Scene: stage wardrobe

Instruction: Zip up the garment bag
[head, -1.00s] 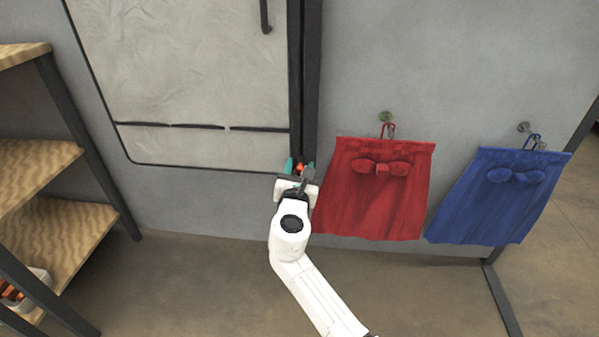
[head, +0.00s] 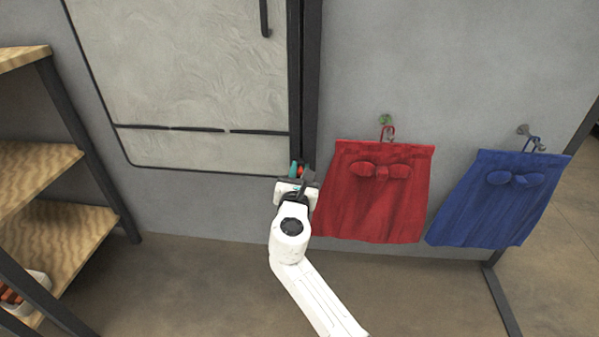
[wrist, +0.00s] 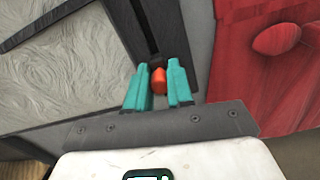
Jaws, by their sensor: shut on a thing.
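The garment bag (head: 200,80) hangs against the grey wall as a pale, wrinkled panel with dark edging; it also shows in the wrist view (wrist: 75,65). A dark zip strip (head: 310,80) runs down its right side. The orange-red zip pull (wrist: 159,80) is at the low end of this strip in the wrist view. My gripper (head: 300,170), with teal fingers, is at the strip's bottom. In the wrist view my gripper (wrist: 158,84) is shut on the pull, a finger on each side. The slider behind the pull is hidden.
A red cloth (head: 375,195) with a bow hangs on a hook close to the right of my gripper. A blue cloth (head: 495,200) hangs farther right. A wooden shelf unit (head: 60,245) stands at the left. The floor between is clear.

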